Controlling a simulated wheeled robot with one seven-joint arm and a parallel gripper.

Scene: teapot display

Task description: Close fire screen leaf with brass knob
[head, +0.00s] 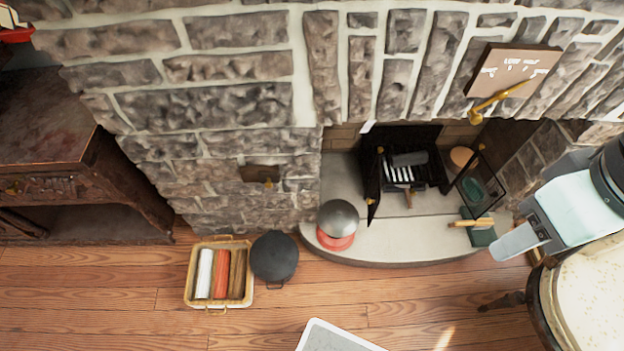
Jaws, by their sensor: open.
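A dark fire screen stands at the fireplace opening with both leaves swung outward. The left leaf (372,180) is seen nearly edge-on, with small brass-coloured spots at its top and lower down. The right leaf (482,183) is a dark-framed see-through panel angled out over the hearth, with a brass-coloured spot at its top. Which spot is the brass knob is too small to tell. My gripper (508,243) is open and empty at the right, below and right of the right leaf and apart from it. Its fingers are seen from above, so the gap between them is hardly visible.
A grate (405,172) sits inside the opening. A grey-and-red round object (338,222) and a green box (480,235) with a yellow-handled item are on the hearth (390,242). A log basket (221,242), dark pot (275,257) and round table (590,300) stand nearby. Central floor is mostly clear.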

